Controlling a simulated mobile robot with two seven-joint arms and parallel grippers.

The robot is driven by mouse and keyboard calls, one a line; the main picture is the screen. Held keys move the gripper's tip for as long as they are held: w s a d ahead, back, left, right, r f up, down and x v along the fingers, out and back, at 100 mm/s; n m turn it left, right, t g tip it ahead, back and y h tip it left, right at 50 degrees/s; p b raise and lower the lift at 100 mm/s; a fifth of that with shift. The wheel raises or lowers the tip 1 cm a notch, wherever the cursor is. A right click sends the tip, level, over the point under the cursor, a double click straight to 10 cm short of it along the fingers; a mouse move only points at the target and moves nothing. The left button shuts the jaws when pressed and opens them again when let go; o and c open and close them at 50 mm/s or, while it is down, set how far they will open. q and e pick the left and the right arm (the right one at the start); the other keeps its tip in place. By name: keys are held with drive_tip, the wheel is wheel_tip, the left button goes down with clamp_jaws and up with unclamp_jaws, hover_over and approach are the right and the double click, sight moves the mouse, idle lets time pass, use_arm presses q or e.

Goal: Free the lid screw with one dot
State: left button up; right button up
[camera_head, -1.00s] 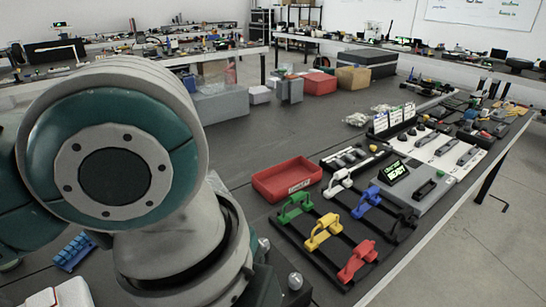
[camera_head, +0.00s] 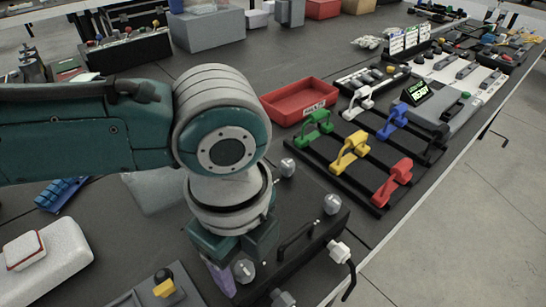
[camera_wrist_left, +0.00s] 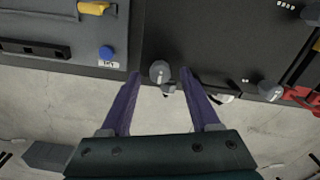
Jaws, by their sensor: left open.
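The black chassis lid (camera_head: 305,245) carries a dark handle and several grey screw knobs. Knobs show at its far left (camera_head: 288,167), far right (camera_head: 332,203), near left (camera_head: 244,270) and near right (camera_head: 283,298). My left gripper (camera_head: 228,283) points down beside the near-left knob; its purple fingers are partly hidden. In the left wrist view the open gripper (camera_wrist_left: 161,76) frames a screw knob (camera_wrist_left: 160,72) between its tips, apparently without contact. Another knob (camera_wrist_left: 270,90) has small white dots beside it. I cannot read which screw has one dot. My right gripper is not in view.
A panel with a yellow knob (camera_head: 164,284) is near left. Colored handles (camera_head: 350,153) and a red tray (camera_head: 298,101) lie beyond. The table edge is close on the right.

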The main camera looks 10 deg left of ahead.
use_arm(q)
drive_tip(key=shift+f, duration=0.35)
clamp_jaws()
idle(0.3)
